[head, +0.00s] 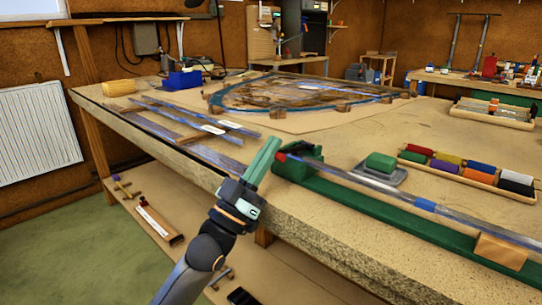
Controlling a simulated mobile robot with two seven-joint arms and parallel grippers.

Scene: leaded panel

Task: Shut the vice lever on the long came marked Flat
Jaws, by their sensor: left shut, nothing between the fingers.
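The green vice (294,168) stands at the left end of a long green rail on the bench. A red-tipped lever (282,157) shows at its left side. A long grey came (385,190) runs from the vice to the right along the rail, with a blue band around it. I cannot read a Flat mark on it. My left gripper (267,153) is shut and empty, its fingers pointing up just left of the red lever tip. I cannot tell whether they touch it. My right gripper is not in view.
Several came strips (190,122), two with white labels, lie at the bench's left. A green block on a grey tray (381,166) and a wooden tray of coloured rolls (470,172) sit beyond the rail. A wooden block (500,250) stands at the rail's right end.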

